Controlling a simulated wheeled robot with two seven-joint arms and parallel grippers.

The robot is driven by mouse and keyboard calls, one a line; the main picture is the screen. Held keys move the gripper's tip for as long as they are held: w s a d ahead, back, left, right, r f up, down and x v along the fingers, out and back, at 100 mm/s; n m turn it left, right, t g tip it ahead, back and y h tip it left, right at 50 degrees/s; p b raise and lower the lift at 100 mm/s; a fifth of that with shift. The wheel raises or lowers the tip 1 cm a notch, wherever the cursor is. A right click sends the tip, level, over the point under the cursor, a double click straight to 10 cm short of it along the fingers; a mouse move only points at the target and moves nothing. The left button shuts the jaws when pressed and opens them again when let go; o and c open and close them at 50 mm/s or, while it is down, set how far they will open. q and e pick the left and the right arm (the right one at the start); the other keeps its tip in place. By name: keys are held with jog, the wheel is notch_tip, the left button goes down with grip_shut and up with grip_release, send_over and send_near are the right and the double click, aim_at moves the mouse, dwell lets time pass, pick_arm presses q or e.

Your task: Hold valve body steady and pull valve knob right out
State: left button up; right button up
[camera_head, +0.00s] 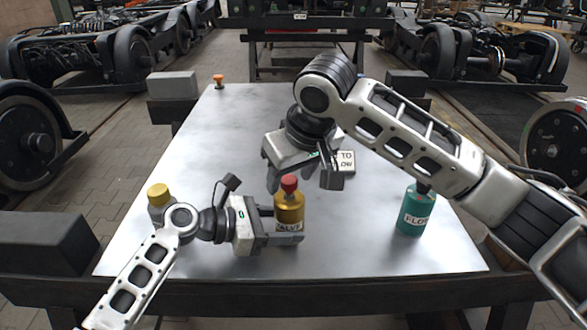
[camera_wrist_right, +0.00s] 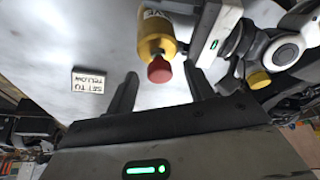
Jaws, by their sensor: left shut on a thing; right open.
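The valve body (camera_head: 289,212) is a golden-yellow cylinder labelled VALVE, standing upright on the metal table. Its red valve knob (camera_head: 289,183) sits on top. My left gripper (camera_head: 284,238) is shut on the valve body low down, from the left. My right gripper (camera_head: 304,180) is open and empty, above and around the height of the knob. In the right wrist view the red knob (camera_wrist_right: 159,70) lies between the two spread fingers (camera_wrist_right: 160,90), with no contact visible. The valve body (camera_wrist_right: 156,38) shows beyond it, and part of my left gripper (camera_wrist_right: 214,35) is beside it.
A small sign block (camera_head: 346,161), reading SET TO YELLOW in the wrist view (camera_wrist_right: 88,82), lies behind the right gripper. A teal bottle (camera_head: 414,213) stands at the right. A yellow-capped container (camera_head: 158,196) stands at the left, partly behind my left arm. An orange knob (camera_head: 218,80) is at the far-left corner.

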aim_at(292, 181)
jog(key=c, duration=1)
jog(key=shift+c, duration=0.2)
jog(key=shift+r, duration=1.6)
